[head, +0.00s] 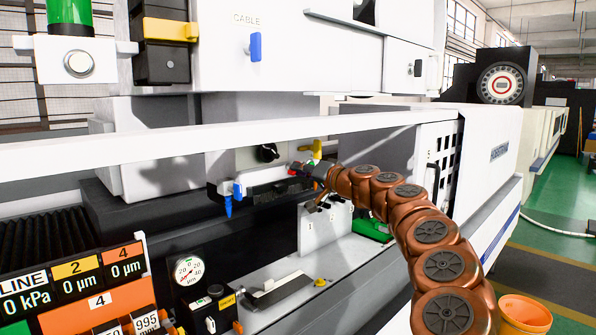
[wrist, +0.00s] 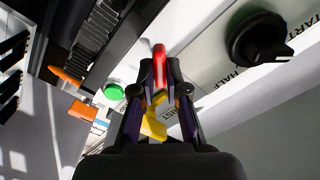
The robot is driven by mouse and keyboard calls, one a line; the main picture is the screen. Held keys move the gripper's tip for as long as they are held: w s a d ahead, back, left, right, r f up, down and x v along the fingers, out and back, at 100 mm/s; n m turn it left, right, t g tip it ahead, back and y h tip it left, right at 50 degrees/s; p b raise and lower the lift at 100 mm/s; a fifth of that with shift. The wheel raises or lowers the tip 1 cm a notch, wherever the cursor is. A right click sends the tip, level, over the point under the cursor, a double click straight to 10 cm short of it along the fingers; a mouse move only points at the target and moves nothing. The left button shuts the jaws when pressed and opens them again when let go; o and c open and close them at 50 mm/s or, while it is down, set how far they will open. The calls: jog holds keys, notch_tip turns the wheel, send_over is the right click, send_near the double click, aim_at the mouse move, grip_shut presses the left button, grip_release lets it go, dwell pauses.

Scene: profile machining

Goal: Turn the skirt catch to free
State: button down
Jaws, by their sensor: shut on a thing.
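My gripper (wrist: 159,82) is closed around a red catch lever (wrist: 159,62) in the wrist view. The lever's red end sticks out beyond the fingertips. A yellow part (wrist: 154,127) and a small white label lie behind the fingers, and the label is partly hidden. I cannot read a name that marks this lever as the skirt catch. In the head view my gripper (head: 301,170) reaches into the machine opening, and the fingers hide most of what they hold. A blue catch (head: 237,190) hangs left of the gripper, and a yellow catch (head: 317,148) stands just above it.
A black knob (head: 267,153) sits above the gripper; the wrist view shows it at right (wrist: 260,40). A white rail (head: 230,140) crosses the opening. A green button (wrist: 115,90) is near the fingers.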

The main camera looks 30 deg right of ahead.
jog(key=shift+r, duration=0.1)
jog(key=shift+m+p, duration=2.05)
jog(key=shift+m, duration=0.15)
jog(key=m, duration=0.4)
jog(key=shift+p, duration=0.35)
jog(key=c, duration=1)
grip_release()
jog(key=shift+c, duration=0.2)
